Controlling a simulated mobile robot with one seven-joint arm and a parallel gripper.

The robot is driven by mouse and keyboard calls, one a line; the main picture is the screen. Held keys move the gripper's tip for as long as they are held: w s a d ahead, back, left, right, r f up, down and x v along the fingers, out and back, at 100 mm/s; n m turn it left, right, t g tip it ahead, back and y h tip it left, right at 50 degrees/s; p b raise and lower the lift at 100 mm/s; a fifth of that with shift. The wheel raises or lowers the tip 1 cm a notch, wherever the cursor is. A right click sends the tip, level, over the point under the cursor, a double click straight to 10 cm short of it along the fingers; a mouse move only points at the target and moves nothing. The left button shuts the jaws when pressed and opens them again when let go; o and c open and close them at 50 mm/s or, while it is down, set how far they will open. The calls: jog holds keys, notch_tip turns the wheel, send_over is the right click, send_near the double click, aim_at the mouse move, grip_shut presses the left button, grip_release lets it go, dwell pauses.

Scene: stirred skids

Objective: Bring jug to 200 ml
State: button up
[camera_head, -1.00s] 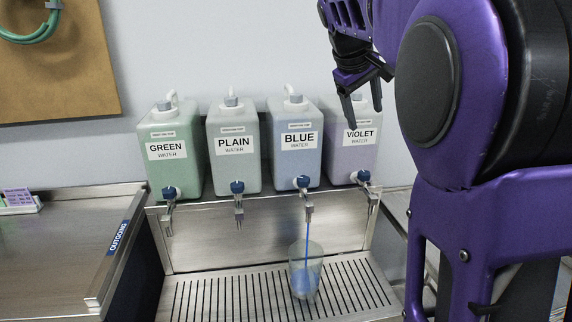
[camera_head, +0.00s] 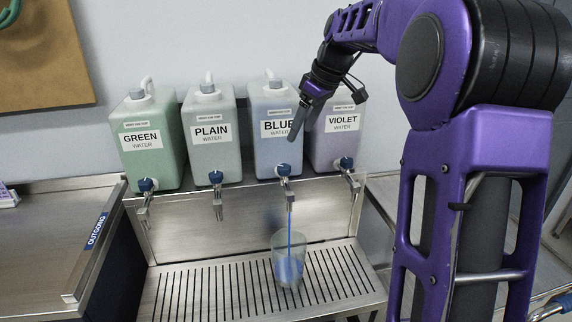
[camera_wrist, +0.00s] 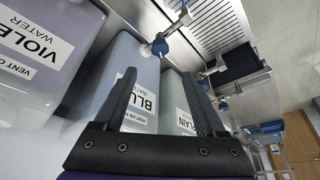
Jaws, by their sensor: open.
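A clear jug (camera_head: 288,262) stands on the slotted drip tray (camera_head: 190,300) under the blue water tap (camera_head: 284,171). A thin blue stream runs from that tap into it, and blue liquid shows in its lower part. Its marks are too small to read. The blue water container (camera_head: 268,95) stands on the ledge above. My gripper (camera_head: 304,120) is open and empty, in front of the blue and violet containers, above the taps. In the wrist view, my gripper (camera_wrist: 165,95) has its fingers apart before the blue container (camera_wrist: 130,75), with its tap (camera_wrist: 160,47) beyond.
Green (camera_head: 150,140), plain (camera_head: 212,130) and violet (camera_head: 338,128) water containers stand on the same ledge, each with a tap. A steel counter marked OUTGOING (camera_head: 97,231) lies at the left. The rest of the drip tray is clear.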

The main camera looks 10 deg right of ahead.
aim_at(285, 166)
jog(key=b+x, duration=0.1)
jog(key=x, duration=1.1)
jog(key=shift+f, duration=0.15)
grip_shut()
